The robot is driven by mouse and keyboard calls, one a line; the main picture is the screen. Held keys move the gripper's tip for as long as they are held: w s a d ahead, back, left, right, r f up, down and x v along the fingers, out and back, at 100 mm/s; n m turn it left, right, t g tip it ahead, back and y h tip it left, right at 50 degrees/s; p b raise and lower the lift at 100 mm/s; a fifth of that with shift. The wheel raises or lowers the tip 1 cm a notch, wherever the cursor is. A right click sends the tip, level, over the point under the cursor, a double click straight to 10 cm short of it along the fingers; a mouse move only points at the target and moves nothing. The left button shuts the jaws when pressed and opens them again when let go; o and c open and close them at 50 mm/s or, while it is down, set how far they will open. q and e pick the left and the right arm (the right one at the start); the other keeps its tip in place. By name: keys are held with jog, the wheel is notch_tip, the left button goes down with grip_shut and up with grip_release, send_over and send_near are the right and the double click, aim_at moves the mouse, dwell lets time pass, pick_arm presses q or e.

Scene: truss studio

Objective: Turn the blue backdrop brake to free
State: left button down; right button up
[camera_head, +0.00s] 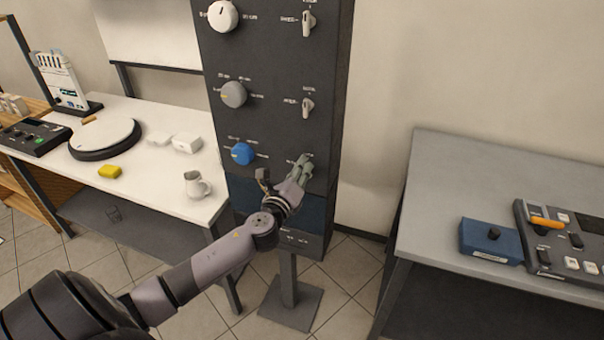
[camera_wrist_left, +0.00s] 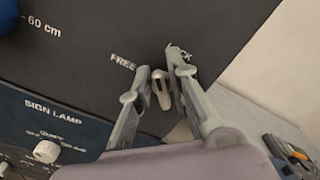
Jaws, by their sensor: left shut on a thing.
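The brake lever (camera_wrist_left: 162,90) in the blue knob's row is a small pale handle on the dark panel. In the left wrist view it sits between the fingers of my left gripper (camera_wrist_left: 162,84), which is shut on it. A FREE label is just left of it, and another label above is mostly covered by a finger. In the head view my left gripper (camera_head: 301,168) is at the panel, right of the blue knob (camera_head: 243,154), and hides the lever. I cannot tell exactly how far the lever is turned. My right gripper is not in view.
Above are a grey knob (camera_head: 234,94) and a white knob (camera_head: 222,16), with levers (camera_head: 308,107) and (camera_head: 308,22) beside them. A blue sign lamp panel (camera_wrist_left: 50,125) is below. A white table (camera_head: 150,185) stands left, a grey table (camera_head: 440,190) right.

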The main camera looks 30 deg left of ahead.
pick_arm(q)
jog(key=shift+s+a+f+n+b, duration=0.1)
jog(key=shift+f+n+b, duration=0.3)
jog(key=shift+n, duration=1.25)
jog(key=shift+a+f+n+b, duration=0.15)
jog(key=shift+f+n+b, duration=0.25)
jog(key=shift+n, duration=1.2)
jog(key=shift+s+a+f+n+b, duration=0.1)
jog(key=shift+f+n+b, duration=0.3)
jog(key=shift+n, duration=1.25)
jog(key=shift+r, duration=0.1)
jog(key=c, duration=1.7)
grip_release()
jog(key=shift+r, duration=0.1)
jog(key=shift+r, duration=0.1)
